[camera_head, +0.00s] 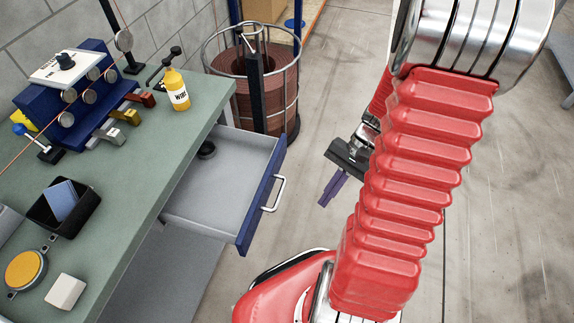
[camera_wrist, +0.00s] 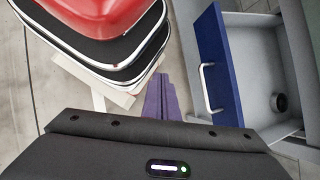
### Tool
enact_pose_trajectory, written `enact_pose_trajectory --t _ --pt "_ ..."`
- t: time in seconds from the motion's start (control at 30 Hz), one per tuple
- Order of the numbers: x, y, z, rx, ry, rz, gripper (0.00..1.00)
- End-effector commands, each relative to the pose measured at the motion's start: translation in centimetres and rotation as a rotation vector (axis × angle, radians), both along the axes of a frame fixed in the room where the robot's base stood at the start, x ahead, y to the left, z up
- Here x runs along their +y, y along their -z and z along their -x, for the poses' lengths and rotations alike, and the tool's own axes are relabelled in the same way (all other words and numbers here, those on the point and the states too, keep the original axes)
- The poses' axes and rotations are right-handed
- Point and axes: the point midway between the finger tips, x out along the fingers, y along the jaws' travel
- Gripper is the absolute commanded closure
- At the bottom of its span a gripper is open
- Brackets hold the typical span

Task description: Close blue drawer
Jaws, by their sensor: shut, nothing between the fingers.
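The blue drawer (camera_head: 262,196) is pulled out from under the green bench, with a blue front, a silver bar handle (camera_head: 276,194) and a grey inside. A small dark round thing (camera_head: 207,149) lies in it near the back. My gripper (camera_head: 326,198) has purple fingers, shut and empty, to the right of the drawer front and apart from the handle. In the wrist view the purple fingers (camera_wrist: 160,100) show left of the handle (camera_wrist: 207,88) and the blue front (camera_wrist: 218,62). The drawer's far inner end is partly hidden by the bench top.
The green bench (camera_head: 128,200) holds a yellow bottle (camera_head: 176,90), a blue machine with coloured levers (camera_head: 70,90), a black tray (camera_head: 50,222), a yellow round gauge (camera_head: 25,269) and a white block (camera_head: 66,292). A wire cage with a brown spool (camera_head: 270,92) stands behind the drawer.

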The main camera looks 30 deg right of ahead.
Motion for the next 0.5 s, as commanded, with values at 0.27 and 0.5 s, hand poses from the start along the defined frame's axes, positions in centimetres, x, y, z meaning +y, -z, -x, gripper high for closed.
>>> enact_pose_trajectory --t 0.27,0.5 --pt "-0.5 3.3 0.3 0.074 0.197 -0.184 1.00" --pt "-0.8 5.9 0.1 0.120 0.370 -0.347 1.00"
